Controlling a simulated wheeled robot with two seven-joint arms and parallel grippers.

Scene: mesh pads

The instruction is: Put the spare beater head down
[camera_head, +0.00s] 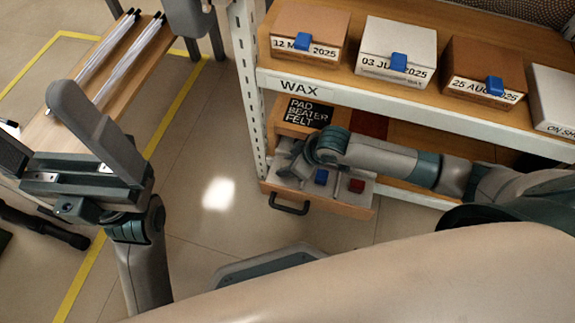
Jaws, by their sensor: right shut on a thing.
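My right arm reaches in from the right to an open wooden drawer (335,203) under the shelf. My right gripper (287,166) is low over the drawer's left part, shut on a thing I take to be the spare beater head. That thing is mostly hidden by the gripper and wrist, and I cannot tell whether it touches the drawer floor.
A black label (307,112) reading "PAD BEATER FELT" is above the drawer. The shelf (355,88) marked "WAX" carries several dated boxes and overhangs the drawer. A bench (125,62) with rods stands at upper left. The floor (205,225) between is clear.

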